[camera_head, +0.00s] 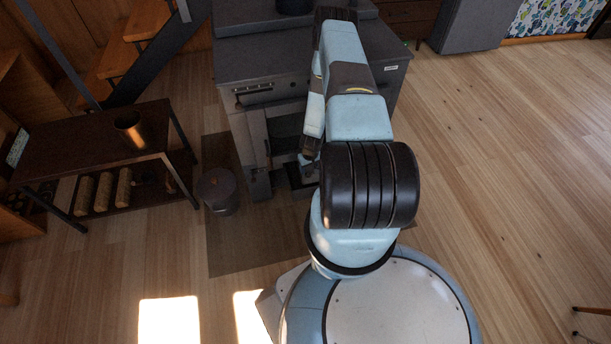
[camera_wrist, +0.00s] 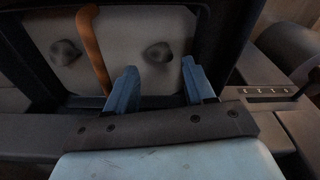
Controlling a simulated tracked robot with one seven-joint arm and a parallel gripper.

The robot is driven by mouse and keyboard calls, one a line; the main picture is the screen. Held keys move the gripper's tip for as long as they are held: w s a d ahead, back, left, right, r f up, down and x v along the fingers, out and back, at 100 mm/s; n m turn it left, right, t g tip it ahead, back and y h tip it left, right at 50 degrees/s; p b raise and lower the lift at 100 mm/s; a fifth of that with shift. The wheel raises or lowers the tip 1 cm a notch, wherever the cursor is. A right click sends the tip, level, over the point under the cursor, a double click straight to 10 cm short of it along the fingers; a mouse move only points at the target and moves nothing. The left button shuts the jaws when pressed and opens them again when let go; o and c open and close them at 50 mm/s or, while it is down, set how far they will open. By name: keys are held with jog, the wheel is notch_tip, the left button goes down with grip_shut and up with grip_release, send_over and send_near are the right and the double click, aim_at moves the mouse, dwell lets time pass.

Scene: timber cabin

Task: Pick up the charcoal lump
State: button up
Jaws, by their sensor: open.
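In the wrist view, two dark grey lumps that look like charcoal lie on a pale panel (camera_wrist: 115,75) inside a dark frame. One lump (camera_wrist: 158,52) is just beyond and between my fingertips; the other lump (camera_wrist: 65,52) is to the left, outside the fingers. My gripper (camera_wrist: 160,67) is open, its two blue fingers apart with nothing between them. Whether a finger touches the nearer lump cannot be told. In the head view my gripper (camera_head: 309,158) is low at the front of the grey stove (camera_head: 240,70), partly hidden by my arm. The lumps cannot be made out there.
A brown curved bar (camera_wrist: 92,45) runs between the two lumps, left of my fingers. A round dark pot (camera_head: 217,190) stands left of the stove.

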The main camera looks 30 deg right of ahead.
aim_at(308, 172)
jog(key=shift+f, duration=1.7)
jog(key=shift+w, duration=0.1)
jog(key=c, duration=0.9)
jog(key=shift+o, duration=0.2)
jog(key=shift+r, duration=0.1)
